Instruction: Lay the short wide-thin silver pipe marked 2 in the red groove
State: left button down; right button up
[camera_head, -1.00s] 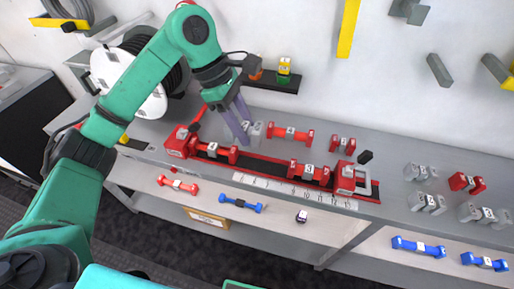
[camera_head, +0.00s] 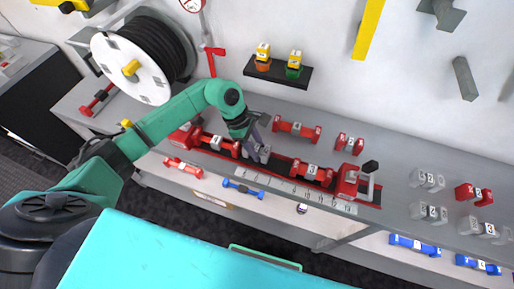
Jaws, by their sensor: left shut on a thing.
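My left gripper (camera_head: 258,148) is shut on a short silver pipe (camera_head: 264,154), which its fingers partly cover; I cannot read its mark. The pipe is at the red groove (camera_head: 282,162), in the gap between a red pipe (camera_head: 218,143) to its left and another red pipe (camera_head: 312,172) to its right, both lying in the groove. I cannot tell whether the silver pipe touches the groove floor. A red clamp-like end piece (camera_head: 347,182) stands at the groove's right end. My right gripper is not in view.
A red pipe (camera_head: 297,129) lies behind the groove. Several silver pipes (camera_head: 428,180) and a red one (camera_head: 474,194) lie at the right. A white number strip (camera_head: 300,191) runs in front. Blue pipes (camera_head: 414,245) lie on the lower shelf.

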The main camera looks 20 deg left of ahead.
pick_arm(q)
notch_tip(320, 180, down, 2)
jog(key=shift+s+f, duration=0.1)
jog(key=shift+s, duration=0.05)
jog(key=shift+f, duration=0.15)
jog(key=shift+c, duration=2)
grip_release()
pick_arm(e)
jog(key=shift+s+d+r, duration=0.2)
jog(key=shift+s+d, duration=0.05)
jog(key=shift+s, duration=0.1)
